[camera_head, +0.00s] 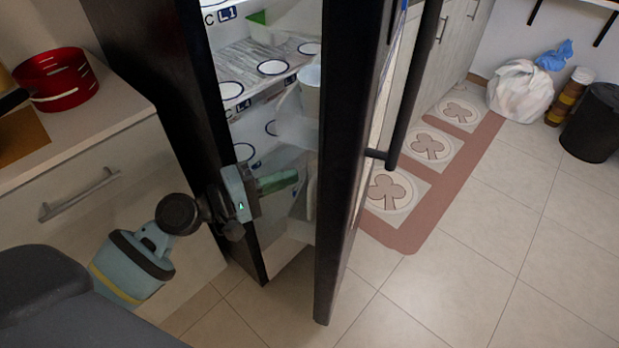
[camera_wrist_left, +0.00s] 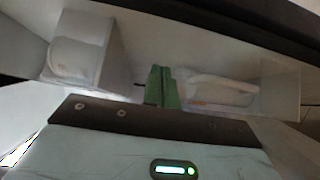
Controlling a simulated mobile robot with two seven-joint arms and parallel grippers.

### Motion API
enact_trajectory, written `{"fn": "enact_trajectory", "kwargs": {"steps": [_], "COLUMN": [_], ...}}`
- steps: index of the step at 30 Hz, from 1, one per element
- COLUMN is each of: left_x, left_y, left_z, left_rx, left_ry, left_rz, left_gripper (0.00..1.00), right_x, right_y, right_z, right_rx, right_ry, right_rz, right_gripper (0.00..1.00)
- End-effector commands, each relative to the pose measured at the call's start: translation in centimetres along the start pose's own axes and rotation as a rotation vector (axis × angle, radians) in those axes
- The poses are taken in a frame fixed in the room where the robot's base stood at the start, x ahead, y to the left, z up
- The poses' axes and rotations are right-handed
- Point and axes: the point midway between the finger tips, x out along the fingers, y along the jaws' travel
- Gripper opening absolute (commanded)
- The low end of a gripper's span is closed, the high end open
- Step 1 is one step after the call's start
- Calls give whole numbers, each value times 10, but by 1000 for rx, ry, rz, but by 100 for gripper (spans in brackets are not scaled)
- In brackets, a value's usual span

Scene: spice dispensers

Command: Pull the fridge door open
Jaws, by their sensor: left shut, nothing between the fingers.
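The fridge door (camera_head: 345,170) is dark and stands partly open, its edge toward me, with a gap between it and the fridge body (camera_head: 150,60). Its long dark handle (camera_head: 408,90) is on the outer face, to the right. My left gripper (camera_head: 296,178) is in the gap, with its green fingers shut and pointing at the inner side of the door. In the left wrist view the shut green fingers (camera_wrist_left: 162,88) are in front of the door's white inner bins (camera_wrist_left: 85,45); whether they touch is unclear. My right gripper is not in view.
Labelled shelves (camera_head: 255,65) show inside the fridge. A counter with a red pot (camera_head: 55,80) and a drawer handle (camera_head: 80,195) is at left. A patterned mat (camera_head: 425,190), a white bag (camera_head: 520,90) and a black bin (camera_head: 597,125) are at right. The floor in front is clear.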

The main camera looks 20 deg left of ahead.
Motion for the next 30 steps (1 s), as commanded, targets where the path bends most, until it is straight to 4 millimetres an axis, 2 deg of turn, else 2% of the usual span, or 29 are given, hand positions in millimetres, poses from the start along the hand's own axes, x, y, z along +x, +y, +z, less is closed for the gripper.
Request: {"fn": "enact_trajectory", "kwargs": {"steps": [3,10,30], "left_x": [20,38,44], "left_y": [2,1,0], "left_z": [5,24,31], "left_rx": [0,-1,-1], "left_ry": [-3,-1,2], "left_rz": [1,1,0], "left_gripper": [0,0,0], "right_x": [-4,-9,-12], "right_y": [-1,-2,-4], "right_z": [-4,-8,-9], "right_rx": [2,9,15], "right_ry": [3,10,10], "right_rz": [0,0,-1], "right_gripper": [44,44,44]}}
